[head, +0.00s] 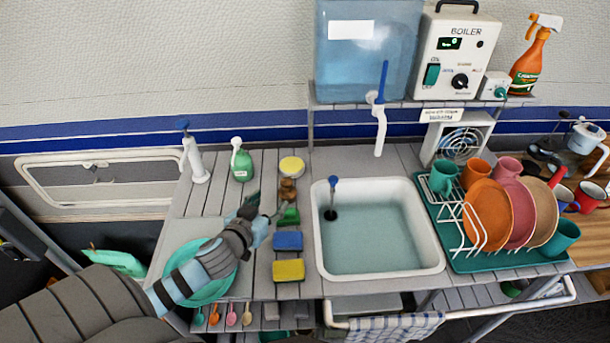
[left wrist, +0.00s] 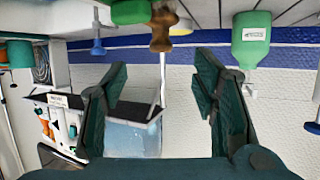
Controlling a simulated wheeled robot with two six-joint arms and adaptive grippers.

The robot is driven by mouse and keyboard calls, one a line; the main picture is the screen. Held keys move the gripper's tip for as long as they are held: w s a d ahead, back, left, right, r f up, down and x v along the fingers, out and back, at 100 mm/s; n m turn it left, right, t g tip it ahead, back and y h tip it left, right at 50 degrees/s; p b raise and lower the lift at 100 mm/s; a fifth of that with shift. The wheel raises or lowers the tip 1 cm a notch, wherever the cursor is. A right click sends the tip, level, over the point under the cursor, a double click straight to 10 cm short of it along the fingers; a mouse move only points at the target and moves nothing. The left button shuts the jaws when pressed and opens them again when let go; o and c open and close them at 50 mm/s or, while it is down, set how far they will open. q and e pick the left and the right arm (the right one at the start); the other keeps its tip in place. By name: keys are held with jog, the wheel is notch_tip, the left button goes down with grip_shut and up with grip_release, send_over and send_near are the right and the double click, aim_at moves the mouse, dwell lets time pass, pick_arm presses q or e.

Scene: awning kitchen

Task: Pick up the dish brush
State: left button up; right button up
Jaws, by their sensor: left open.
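A brown wooden knobbed piece (head: 288,190) with a green part (head: 289,216) just in front of it stands on the counter left of the sink. It looks most like the dish brush, though I cannot tell whether the two parts are joined. In the left wrist view the brown piece (left wrist: 161,27) and green part (left wrist: 130,11) show upside down at the top edge. My left gripper (head: 266,209) is open and empty, just left of them; its fingers also show in the left wrist view (left wrist: 160,78). My right gripper is not in view.
Blue (head: 288,241) and yellow (head: 288,270) sponges lie in front. A yellow round item (head: 291,166) and green bottle (head: 241,163) stand behind. The water-filled sink (head: 436,262) is to the right, the dish rack (head: 462,209) beyond it. A turquoise plate (head: 205,295) lies under my left arm.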

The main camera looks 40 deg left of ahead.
aim_at(286, 181)
pick_arm(q)
jog(key=x, duration=0.3)
jog(key=shift+b, duration=0.35)
jog(key=shift+w+a+f+b, duration=0.25)
jog(key=shift+w+a+b, duration=0.2)
jog(key=shift+w+a, duration=0.45)
jog(key=x, duration=0.2)
jog(key=d+x, duration=0.1)
jog(key=x, duration=0.2)
jog(key=b+x, duration=0.1)
jog(key=x, duration=0.1)
jog(key=shift+w+f, duration=0.1)
jog(key=shift+w, duration=0.5)
jog(key=shift+s+r, duration=0.25)
jog(key=shift+s, duration=0.05)
jog(key=shift+c, duration=0.6)
jog(key=c, duration=0.3)
jog(key=shift+d, duration=0.1)
jog(key=c, duration=0.9)
jog(key=shift+o, duration=0.2)
jog(key=shift+r, duration=0.4)
notch_tip(286, 181, up, 19)
jog(key=p, duration=0.4)
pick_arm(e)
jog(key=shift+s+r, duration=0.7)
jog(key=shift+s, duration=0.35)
